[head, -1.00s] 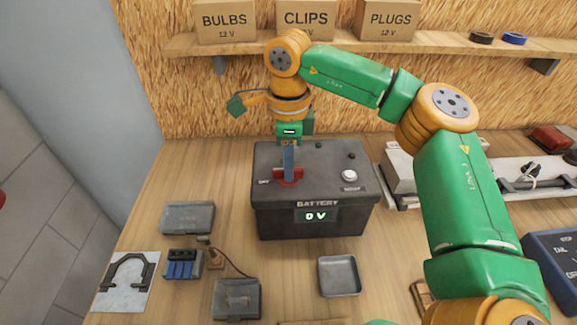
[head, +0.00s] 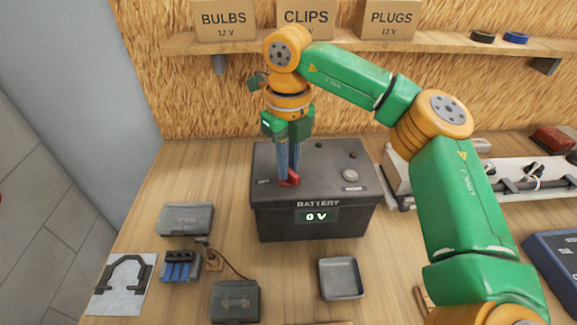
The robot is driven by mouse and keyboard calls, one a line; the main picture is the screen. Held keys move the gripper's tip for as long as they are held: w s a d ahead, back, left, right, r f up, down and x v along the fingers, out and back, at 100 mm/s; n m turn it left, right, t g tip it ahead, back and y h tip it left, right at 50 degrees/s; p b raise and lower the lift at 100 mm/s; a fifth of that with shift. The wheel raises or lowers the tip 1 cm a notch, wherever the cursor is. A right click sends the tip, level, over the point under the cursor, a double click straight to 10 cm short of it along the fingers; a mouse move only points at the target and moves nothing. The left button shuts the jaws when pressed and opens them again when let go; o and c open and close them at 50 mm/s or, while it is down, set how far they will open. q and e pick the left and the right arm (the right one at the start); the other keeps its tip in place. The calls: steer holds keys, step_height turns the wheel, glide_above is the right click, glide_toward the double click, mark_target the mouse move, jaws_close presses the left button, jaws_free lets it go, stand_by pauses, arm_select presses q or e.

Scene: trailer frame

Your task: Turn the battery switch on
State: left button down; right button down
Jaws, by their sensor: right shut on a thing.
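The black battery box (head: 317,222) stands on the workbench, its front display reading 0 V. The red battery switch (head: 293,180) is on the left part of its top. The switch handle now points toward the front of the box, partly hidden by the fingers. My right gripper (head: 289,177) reaches down from above, with its two fingers shut on the switch handle. My left gripper is not in view.
A shelf with cardboard boxes (head: 306,20) runs along the back wall. An empty grey tray (head: 341,278), dark cases (head: 186,219) and a blue connector block (head: 182,266) lie in front and left of the battery. A white trailer light board (head: 500,178) lies at right.

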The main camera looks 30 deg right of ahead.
steer(key=shift+f+m, duration=0.2)
steer(key=shift+m, duration=1)
steer(key=shift+r+m+b, duration=0.15)
steer(key=shift+m+b, duration=0.15)
steer(key=shift+m, duration=0.8)
steer(key=m, duration=0.3)
steer(key=c, duration=0.8)
jaws_free()
steer(key=shift+a, duration=0.1)
steer(key=shift+o, duration=0.2)
step_height(320, 180, up, 6)
steer(key=p, duration=0.5)
steer(key=shift+r+p, duration=0.2)
steer(key=shift+p, duration=0.15)
steer(key=shift+f, duration=0.15)
